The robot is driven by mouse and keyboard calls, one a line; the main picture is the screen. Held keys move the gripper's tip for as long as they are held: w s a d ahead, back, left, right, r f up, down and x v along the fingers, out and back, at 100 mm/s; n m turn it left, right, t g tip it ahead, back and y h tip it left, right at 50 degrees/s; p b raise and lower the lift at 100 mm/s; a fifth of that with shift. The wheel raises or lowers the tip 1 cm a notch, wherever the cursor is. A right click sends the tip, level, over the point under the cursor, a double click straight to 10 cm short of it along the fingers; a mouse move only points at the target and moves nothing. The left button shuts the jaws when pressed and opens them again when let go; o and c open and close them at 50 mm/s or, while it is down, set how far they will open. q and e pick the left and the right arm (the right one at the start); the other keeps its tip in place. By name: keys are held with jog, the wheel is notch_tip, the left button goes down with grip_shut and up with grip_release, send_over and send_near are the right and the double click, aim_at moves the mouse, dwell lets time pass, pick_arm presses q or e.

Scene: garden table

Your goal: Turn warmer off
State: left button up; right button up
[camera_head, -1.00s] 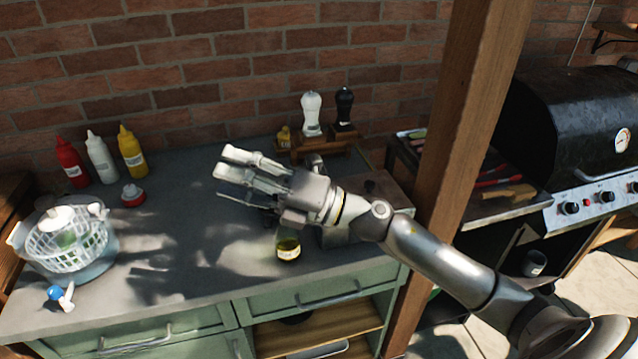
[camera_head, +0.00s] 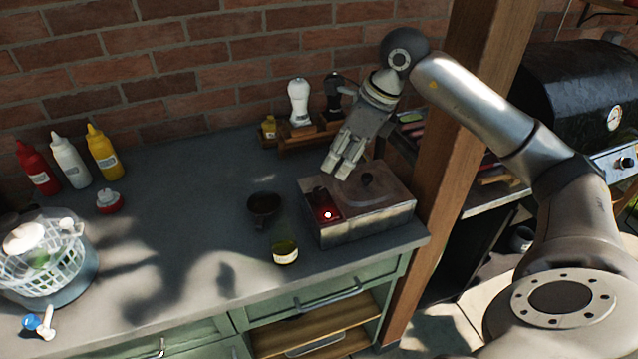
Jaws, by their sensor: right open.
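The warmer (camera_head: 358,212) is a squat grey box at the right end of the counter. My right gripper (camera_head: 342,165) is open and points down just above the back of the warmer's lid. It holds nothing, and I cannot tell whether the fingertips touch the lid. My left gripper is not in view.
A dark bowl (camera_head: 264,205) and a jar with a pale label (camera_head: 285,252) stand left of the warmer. Salt and pepper mills stand in a wooden rack (camera_head: 310,137) behind. A wooden post (camera_head: 440,180) rises to the right. The counter's middle is clear.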

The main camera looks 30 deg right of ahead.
aim_at(320, 190)
jog(key=p+x, duration=0.2)
jog(key=x, duration=0.6)
jog(key=shift+w+a+f, duration=0.1)
jog(key=shift+a+f, duration=0.1)
jog(key=shift+f, duration=0.1)
jog(key=shift+x, duration=0.8)
jog(key=shift+c, duration=0.5)
jog(key=c, duration=0.9)
